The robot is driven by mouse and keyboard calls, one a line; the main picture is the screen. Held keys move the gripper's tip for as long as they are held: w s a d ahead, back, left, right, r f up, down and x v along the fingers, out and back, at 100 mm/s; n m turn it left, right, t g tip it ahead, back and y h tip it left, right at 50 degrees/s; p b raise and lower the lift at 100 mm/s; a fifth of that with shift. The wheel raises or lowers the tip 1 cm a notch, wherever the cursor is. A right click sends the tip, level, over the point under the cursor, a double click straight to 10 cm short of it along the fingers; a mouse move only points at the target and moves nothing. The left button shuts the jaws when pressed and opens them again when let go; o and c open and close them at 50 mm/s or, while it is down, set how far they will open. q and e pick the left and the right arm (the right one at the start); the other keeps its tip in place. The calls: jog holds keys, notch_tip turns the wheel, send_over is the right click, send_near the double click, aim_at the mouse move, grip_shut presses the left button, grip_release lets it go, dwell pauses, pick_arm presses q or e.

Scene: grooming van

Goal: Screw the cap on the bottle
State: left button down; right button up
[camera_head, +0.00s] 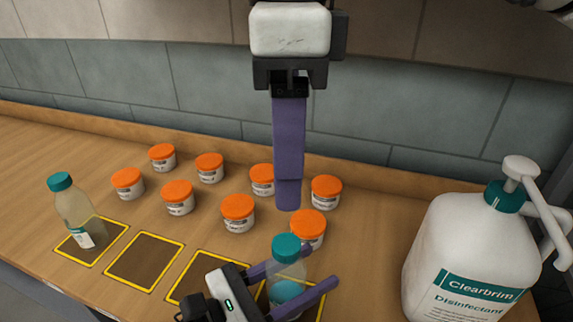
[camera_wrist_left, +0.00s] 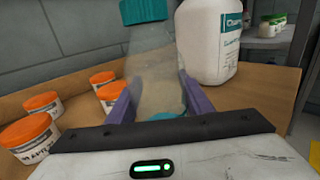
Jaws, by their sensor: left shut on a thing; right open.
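A clear bottle (camera_head: 287,270) with a teal cap (camera_head: 286,247) on its top stands at the lower middle of the head view. My left gripper (camera_head: 320,266) is shut around its body; the left wrist view also shows the bottle (camera_wrist_left: 160,80) between the fingers, with the cap (camera_wrist_left: 143,10) cut by the top edge. I cannot tell how tightly the cap sits. Something teal shows low in the bottle. My right gripper (camera_head: 288,200) points down behind the bottle, among the jars and apart from the cap. It is open, its fingers overlapping from this angle, with nothing visible between them.
A second teal-capped bottle (camera_head: 77,212) stands on a yellow-outlined square (camera_head: 100,240) at left. Another square (camera_head: 145,262) is empty. Several orange-lidded jars (camera_head: 238,213) stand mid-counter, one (camera_head: 307,228) close behind the held bottle. A big disinfectant jug (camera_head: 470,250) stands at right.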

aim_at(269, 294)
pick_arm(q)
jog(key=c, duration=0.8)
grip_release()
jog(key=b+v, duration=0.2)
jog(key=v, duration=0.7)
jog(key=shift+s+a+f, duration=0.1)
jog(key=shift+s+a, duration=0.05)
jog(key=shift+a, duration=0.05)
jog(key=shift+s+a, duration=0.25)
jog(key=shift+a, duration=0.1)
